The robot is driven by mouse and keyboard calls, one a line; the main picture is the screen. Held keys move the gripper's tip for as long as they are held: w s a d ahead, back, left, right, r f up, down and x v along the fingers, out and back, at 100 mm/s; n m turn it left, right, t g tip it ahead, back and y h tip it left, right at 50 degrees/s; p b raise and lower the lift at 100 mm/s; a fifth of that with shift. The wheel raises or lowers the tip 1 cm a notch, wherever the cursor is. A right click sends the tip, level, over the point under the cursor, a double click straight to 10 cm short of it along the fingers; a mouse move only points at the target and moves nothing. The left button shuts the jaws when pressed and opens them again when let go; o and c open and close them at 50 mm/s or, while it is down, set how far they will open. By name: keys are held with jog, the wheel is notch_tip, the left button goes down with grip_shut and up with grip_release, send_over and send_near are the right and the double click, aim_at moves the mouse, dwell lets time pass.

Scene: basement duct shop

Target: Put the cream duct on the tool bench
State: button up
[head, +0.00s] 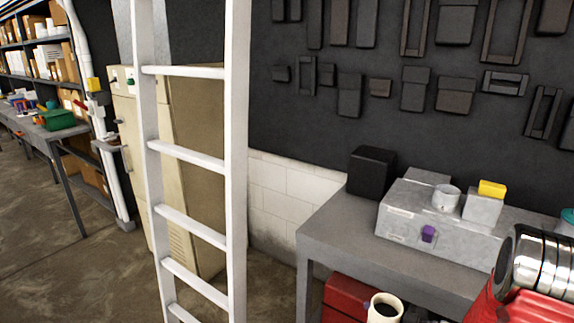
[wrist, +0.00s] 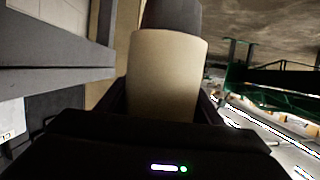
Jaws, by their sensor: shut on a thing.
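My gripper (wrist: 161,104) is shut on the cream duct (wrist: 167,72), a plain cream cylinder between its two dark fingers in the wrist view. A dark grey rounded shape shows just beyond the duct's far end. In the head view a cream cylinder with a dark open top (head: 386,307), which looks like the same duct, is at the bottom edge, in front of the near grey bench (head: 335,232) and lower than its top. A second grey bench (head: 62,133) with tools stands far left. I cannot tell which one is the tool bench.
A white ladder (head: 190,155) stands between the two benches, before a beige cabinet (head: 125,150). The near bench holds a black box (head: 371,172) and a grey metal case (head: 425,222); its front left top is bare. A red box (head: 345,297) is below.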

jog(key=a, duration=0.7)
jog(key=shift+a, duration=0.1)
